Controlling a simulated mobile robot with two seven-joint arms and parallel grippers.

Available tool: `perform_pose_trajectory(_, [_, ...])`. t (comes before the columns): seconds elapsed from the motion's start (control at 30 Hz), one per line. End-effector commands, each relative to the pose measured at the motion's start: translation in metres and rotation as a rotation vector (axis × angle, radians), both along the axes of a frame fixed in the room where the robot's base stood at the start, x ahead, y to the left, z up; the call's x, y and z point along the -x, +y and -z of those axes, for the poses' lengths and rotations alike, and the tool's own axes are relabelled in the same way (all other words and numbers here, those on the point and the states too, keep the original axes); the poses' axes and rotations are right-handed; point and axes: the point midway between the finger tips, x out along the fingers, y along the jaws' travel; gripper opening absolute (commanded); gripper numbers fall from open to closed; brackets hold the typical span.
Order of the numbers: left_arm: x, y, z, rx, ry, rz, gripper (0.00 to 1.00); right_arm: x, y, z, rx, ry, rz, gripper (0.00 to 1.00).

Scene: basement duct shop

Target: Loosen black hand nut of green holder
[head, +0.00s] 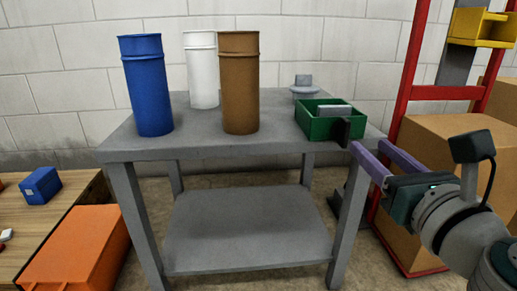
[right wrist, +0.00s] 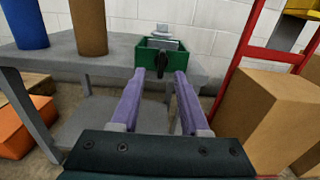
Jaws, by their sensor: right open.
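The green holder (head: 311,127), an open box, sits at the right front edge of the grey table. A grey block lies in it. The black hand nut (head: 343,132) is on its front right face. In the right wrist view the green holder (right wrist: 146,58) is straight ahead, and the black hand nut (right wrist: 162,63) shows between the finger ends. My right gripper (head: 369,147) has two purple fingers, open and empty, pointing at the nut from the front right. It also shows in the right wrist view (right wrist: 160,74). Whether a finger touches the nut is unclear. My left gripper is out of view.
Blue (head: 148,90), white (head: 202,75) and brown (head: 239,85) cylinders stand on the table (head: 190,146). A grey round part (head: 304,90) is behind the holder. A red frame (head: 404,90) and cardboard boxes (head: 440,128) are close on the right. An orange box (head: 75,250) is lower left.

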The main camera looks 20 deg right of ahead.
Motion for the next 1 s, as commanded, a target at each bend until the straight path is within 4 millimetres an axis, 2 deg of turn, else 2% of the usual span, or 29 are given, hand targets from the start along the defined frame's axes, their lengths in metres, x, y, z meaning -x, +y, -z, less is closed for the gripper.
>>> perform_pose_trajectory(0.03, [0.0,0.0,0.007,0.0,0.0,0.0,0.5,0.0,-0.003,0.007,-0.013,-0.002,0.009,0.45])
perform_pose_trajectory(0.17, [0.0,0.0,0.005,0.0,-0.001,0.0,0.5,-0.008,-0.006,0.006,-0.024,-0.004,0.017,0.45])
perform_pose_trajectory(0.5, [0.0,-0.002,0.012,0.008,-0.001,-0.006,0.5,-0.064,-0.019,0.007,-0.019,-0.004,0.014,0.45])
perform_pose_trajectory(0.7, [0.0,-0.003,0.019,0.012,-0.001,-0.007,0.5,-0.088,-0.025,0.007,-0.019,-0.002,0.014,0.45])
perform_pose_trajectory(1.0, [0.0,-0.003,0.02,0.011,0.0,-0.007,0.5,-0.096,-0.027,0.006,-0.019,-0.001,0.014,0.45])
